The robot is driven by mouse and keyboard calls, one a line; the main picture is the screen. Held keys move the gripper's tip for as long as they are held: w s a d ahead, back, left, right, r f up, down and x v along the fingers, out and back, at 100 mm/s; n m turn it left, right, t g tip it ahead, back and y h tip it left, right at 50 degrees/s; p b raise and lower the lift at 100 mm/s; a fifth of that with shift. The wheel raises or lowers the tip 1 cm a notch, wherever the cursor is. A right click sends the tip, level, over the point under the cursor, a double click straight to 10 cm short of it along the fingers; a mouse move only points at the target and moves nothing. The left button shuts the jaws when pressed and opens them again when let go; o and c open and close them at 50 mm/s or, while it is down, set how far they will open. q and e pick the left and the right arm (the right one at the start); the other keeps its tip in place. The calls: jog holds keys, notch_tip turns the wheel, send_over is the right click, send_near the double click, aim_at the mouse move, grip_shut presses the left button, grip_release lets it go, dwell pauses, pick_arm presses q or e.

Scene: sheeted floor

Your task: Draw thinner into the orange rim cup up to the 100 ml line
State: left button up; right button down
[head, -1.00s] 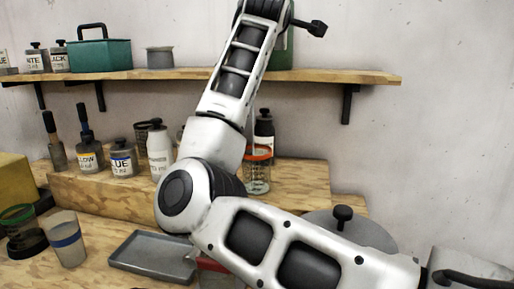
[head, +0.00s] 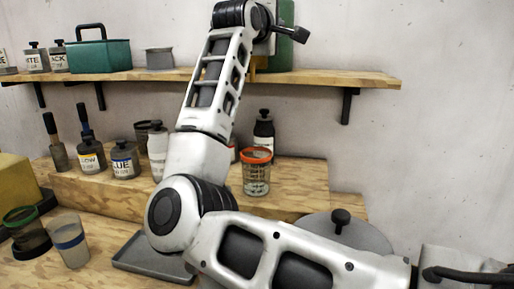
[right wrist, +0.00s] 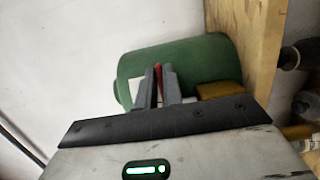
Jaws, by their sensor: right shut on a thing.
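The orange rim cup (head: 256,174) is a clear cup with markings, standing upright on the wooden riser in the head view. Its contents and level are too small to read. My right gripper (right wrist: 158,74) is shut on a thin red part (right wrist: 157,72) at the green can. The fingers hide most of that part. My left gripper is not in view.
Yellow and blue labelled jars (head: 123,160), a grey tray (head: 148,262), a blue-banded cup (head: 69,240) and a green-rimmed cup (head: 25,232) are at left. A round grey lid (head: 345,238) is at right.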

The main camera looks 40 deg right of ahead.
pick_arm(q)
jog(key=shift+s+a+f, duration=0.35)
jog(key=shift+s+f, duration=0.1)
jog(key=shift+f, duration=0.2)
pick_arm(e)
jog(key=shift+w+a, duration=0.15)
jog(key=shift+a, duration=0.1)
jog(key=shift+a+g+p, duration=0.1)
jog(key=shift+g+p, duration=0.2)
jog(key=shift+p, duration=0.1)
jog(key=c, duration=1.7)
grip_release()
jog(key=shift+m+h, duration=0.3)
jog(key=shift+o, duration=1.1)
jog(key=shift+a, duration=0.1)
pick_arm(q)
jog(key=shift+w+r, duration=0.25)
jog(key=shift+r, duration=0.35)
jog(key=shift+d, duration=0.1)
